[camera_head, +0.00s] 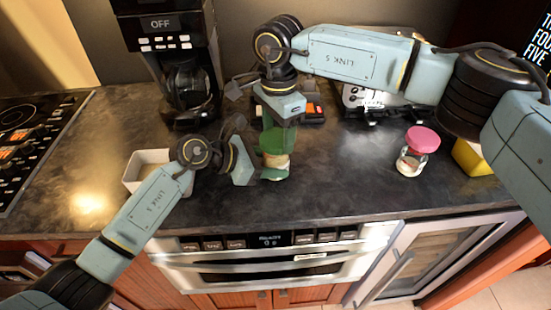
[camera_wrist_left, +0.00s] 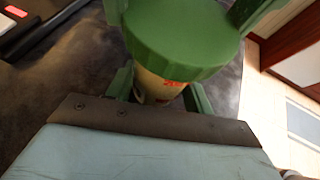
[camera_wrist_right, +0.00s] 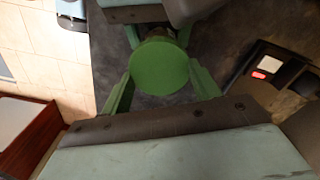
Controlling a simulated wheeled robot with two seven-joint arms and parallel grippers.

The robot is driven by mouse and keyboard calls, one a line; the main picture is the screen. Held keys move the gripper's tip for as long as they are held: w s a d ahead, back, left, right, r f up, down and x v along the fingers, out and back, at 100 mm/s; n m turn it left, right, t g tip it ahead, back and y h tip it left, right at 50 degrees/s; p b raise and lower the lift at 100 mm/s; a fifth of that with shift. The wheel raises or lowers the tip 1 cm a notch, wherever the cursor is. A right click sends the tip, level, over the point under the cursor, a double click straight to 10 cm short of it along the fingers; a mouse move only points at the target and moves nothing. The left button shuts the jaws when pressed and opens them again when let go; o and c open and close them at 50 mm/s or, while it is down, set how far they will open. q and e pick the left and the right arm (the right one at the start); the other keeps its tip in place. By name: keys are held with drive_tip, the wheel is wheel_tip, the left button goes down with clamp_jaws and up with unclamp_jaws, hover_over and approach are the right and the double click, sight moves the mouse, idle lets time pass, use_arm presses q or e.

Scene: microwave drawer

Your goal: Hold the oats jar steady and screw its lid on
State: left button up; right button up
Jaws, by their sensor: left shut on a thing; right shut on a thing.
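The oats jar (camera_head: 276,163) stands upright on the dark counter near its front edge. It has a pale body with red lettering, visible in the left wrist view (camera_wrist_left: 155,88). The green lid (camera_head: 272,141) sits on top of the jar, level as far as I can see; it also fills the middle of the right wrist view (camera_wrist_right: 160,68). My left gripper (camera_wrist_left: 160,92) is shut on the jar's body below the lid, coming from the left. My right gripper (camera_wrist_right: 161,86) is shut on the lid's rim from above. The threads are hidden under the lid.
A white container (camera_head: 133,171) is at left. A coffee maker (camera_head: 160,45) and a black-and-orange object (camera_head: 313,110) stand behind. The microwave drawer (camera_head: 275,265) is below the counter.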

drive_tip(key=m, duration=1)
drive_tip(key=shift+w+d, duration=0.1)
drive_tip(key=shift+w, duration=0.05)
drive_tip(key=o, duration=0.9)
drive_tip(key=shift+r, duration=0.1)
drive_tip(key=shift+o, duration=0.4)
drive_tip(key=shift+r, duration=2.45)
